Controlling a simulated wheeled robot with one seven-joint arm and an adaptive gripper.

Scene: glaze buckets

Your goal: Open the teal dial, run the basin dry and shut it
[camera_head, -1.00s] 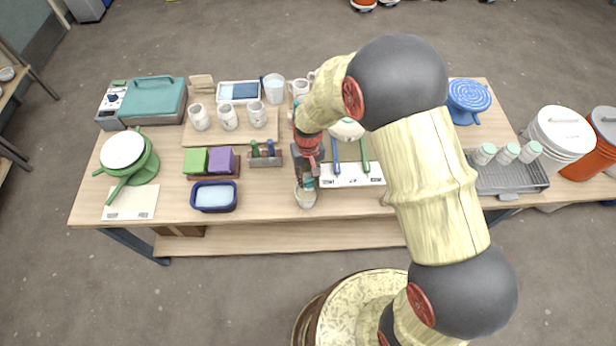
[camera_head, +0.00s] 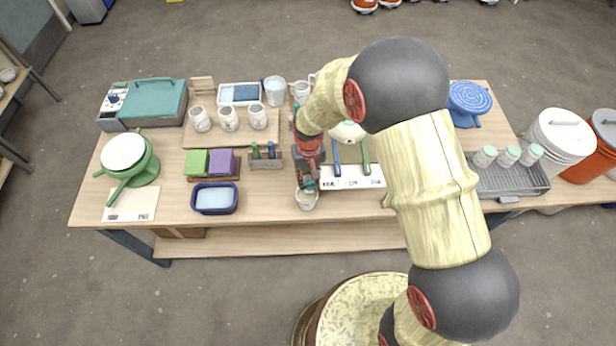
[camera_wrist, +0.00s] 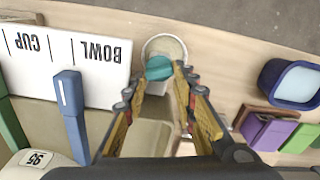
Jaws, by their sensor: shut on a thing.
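The teal dial (camera_wrist: 158,68) is between the fingertips of my gripper (camera_wrist: 166,80) in the wrist view. The fingers are shut on it and cover its sides. In the head view my gripper (camera_head: 307,183) is at the front edge of the table, with a bit of teal at its tips. A white cup-like vessel (camera_wrist: 165,46) with a cream inside lies just past the dial. It also shows below the gripper in the head view (camera_head: 307,201). I cannot tell which vessel is the basin or see any flow; my gripper and arm hide much there.
A white board lettered BOWL and CUP (camera_wrist: 75,55) lies beside the dial, with a blue handle (camera_wrist: 70,105) near it. A dark blue tub of pale liquid (camera_head: 214,212) stands to the left in the head view. A grey rack (camera_head: 508,184) is at the right.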

